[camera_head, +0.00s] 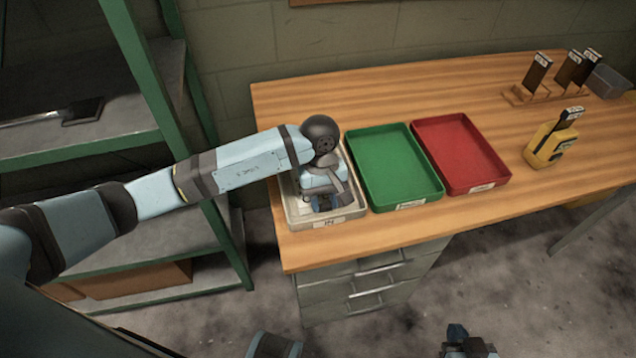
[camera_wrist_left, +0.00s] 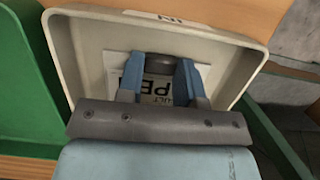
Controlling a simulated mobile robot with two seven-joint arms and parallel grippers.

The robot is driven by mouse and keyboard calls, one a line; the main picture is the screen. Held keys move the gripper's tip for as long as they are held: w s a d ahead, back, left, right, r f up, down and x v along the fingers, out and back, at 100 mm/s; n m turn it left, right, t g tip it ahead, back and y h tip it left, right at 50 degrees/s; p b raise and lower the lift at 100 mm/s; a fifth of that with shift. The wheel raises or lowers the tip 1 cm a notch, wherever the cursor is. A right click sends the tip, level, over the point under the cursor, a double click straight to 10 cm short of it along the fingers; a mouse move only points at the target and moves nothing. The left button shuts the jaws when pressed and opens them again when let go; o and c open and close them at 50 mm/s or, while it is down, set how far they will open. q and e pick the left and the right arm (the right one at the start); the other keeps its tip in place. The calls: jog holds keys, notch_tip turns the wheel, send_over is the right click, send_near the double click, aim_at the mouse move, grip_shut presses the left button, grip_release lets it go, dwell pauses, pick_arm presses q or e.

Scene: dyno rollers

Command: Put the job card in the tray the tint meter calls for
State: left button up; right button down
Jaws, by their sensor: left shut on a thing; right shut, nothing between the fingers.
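The white job card (camera_wrist_left: 116,68), with dark print, shows in the left wrist view inside the cream tray (camera_wrist_left: 66,62). My left gripper (camera_wrist_left: 160,80) is shut on the card, and its fingers hide part of the print. In the head view the left gripper (camera_head: 325,203) reaches down into the cream tray (camera_head: 287,205); I cannot tell whether the card touches the tray floor. The green tray (camera_head: 395,165) and the red tray (camera_head: 460,153) stand to the right. The yellow tint meter (camera_head: 547,145) stands further right; its reading is too small to read. My right gripper (camera_head: 470,345) is shut and empty at the bottom edge.
A wooden rack (camera_head: 522,96) with several dark tint samples and a grey bin (camera_head: 606,82) stand at the table's back right. A green-framed shelf (camera_head: 150,75) is at the left. The wooden table (camera_head: 400,235) is clear in front of the trays.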

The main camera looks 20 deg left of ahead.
pick_arm(q)
jog(key=shift+r+p, duration=1.65)
jog(key=shift+r, duration=2.4)
